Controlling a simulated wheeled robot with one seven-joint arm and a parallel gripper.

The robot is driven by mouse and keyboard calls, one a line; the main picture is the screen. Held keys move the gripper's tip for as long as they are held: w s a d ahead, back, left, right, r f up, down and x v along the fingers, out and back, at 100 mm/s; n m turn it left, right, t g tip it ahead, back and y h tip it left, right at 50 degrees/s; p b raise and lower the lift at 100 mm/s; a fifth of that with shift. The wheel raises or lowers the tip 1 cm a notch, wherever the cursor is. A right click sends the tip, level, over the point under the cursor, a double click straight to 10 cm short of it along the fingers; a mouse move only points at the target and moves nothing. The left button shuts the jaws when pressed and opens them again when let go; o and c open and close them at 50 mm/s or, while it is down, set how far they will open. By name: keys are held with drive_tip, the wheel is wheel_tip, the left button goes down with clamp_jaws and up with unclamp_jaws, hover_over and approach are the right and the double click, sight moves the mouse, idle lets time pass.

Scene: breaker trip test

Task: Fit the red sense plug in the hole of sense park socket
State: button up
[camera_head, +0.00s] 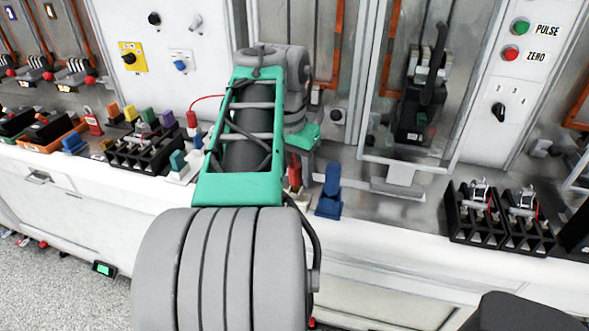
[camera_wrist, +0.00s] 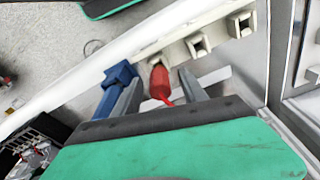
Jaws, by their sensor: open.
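The red sense plug (camera_wrist: 160,84) sits with its front end at the mouth of the nearest white socket (camera_wrist: 153,59) in the wrist view, and a red lead trails from its back. How deep it sits cannot be told. My gripper (camera_wrist: 159,77) is open, with one grey finger on each side of the red plug and visible gaps between. In the head view the red plug (camera_head: 294,170) shows partly beside my arm, which hides most of the gripper and the socket. No label shows which socket is the sense park socket.
A blue plug-like piece (camera_wrist: 116,77) stands close beside my left finger; it also shows in the head view (camera_head: 329,190). Two more white sockets (camera_wrist: 198,45) (camera_wrist: 240,24) line the ledge to the right. Black racks (camera_head: 500,220) stand at the right of the bench.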

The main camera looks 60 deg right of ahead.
wheel_tip(320, 180, up, 8)
drive_tip(key=a+p, duration=0.1)
drive_tip(key=p, duration=0.3)
drive_tip(key=shift+f+p, duration=0.15)
drive_tip(key=shift+p, duration=0.25)
drive_tip(key=shift+a, duration=0.1)
